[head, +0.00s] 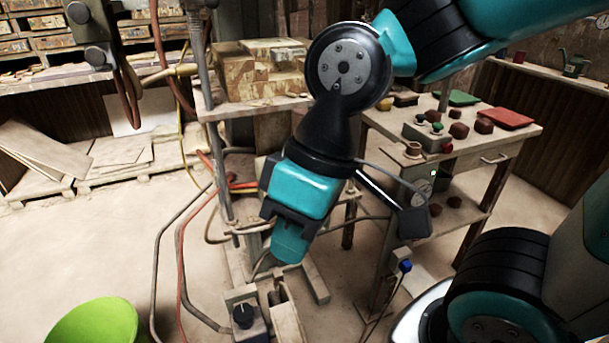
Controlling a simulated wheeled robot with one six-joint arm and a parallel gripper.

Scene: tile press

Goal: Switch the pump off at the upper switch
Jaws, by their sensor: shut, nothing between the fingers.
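My gripper (290,250) is shut and empty, pointing down in the middle of the head view. Below it and slightly left, apart from it, is a grey box with a black rotary knob (243,314). A lever with a blue knob (405,266) stands lower right of my gripper. A grey control box (428,137) with a green button and a red button sits on the wooden bench at right, higher than the knob box. No label is readable, so I cannot tell which of these is the pump's upper switch, or its on or off state.
The wooden bench (520,135) carries red and green trays and several brown lumps. A green bowl (95,325) is at the lower left. Hoses and pipes (165,255) run along the floor left of my gripper. A stand with stacked tiles (260,75) is behind.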

